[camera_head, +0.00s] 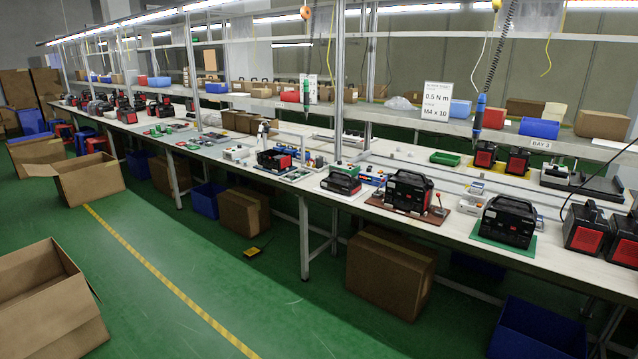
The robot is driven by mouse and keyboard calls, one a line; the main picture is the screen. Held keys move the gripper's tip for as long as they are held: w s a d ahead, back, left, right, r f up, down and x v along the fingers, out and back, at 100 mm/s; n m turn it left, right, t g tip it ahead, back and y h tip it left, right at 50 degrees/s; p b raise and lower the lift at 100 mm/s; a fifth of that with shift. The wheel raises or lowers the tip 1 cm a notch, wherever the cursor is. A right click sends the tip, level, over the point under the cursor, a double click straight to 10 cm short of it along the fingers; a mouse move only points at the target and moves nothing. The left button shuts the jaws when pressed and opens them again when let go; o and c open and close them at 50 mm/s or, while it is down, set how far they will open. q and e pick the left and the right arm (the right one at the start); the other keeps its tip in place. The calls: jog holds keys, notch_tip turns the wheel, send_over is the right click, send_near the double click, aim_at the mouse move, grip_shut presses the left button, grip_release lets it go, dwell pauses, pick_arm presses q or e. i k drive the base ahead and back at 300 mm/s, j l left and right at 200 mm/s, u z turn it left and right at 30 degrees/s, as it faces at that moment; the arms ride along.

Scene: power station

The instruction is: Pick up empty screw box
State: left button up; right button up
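A small green open box (445,158) stands on the long white workbench, right of the middle of the view, towards the back of the bench. It may be the screw box; its inside looks dark and empty, but it is too small to be sure. Neither of my grippers is in view.
The long workbench (420,233) carries black and red power stations, such as one near the middle (408,192). Boxes and a blue bin (538,330) stand under it. Open cardboard boxes (45,300) stand at left.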

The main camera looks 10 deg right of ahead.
aim_at(476, 187)
jog(key=i+l+z, duration=0.15)
jog(key=i+z, duration=0.35)
jog(key=i, duration=0.2)
jog(key=i+j+z, duration=0.15)
jog(key=i+z, duration=0.35)
jog(key=i, duration=0.15)
jog(key=i+l+z, duration=0.1)
jog(key=i, duration=0.6)
jog(key=i+z, duration=0.5)
jog(key=i+j+z, duration=0.15)
jog(key=i+z, duration=0.3)
jog(key=i, duration=0.1)
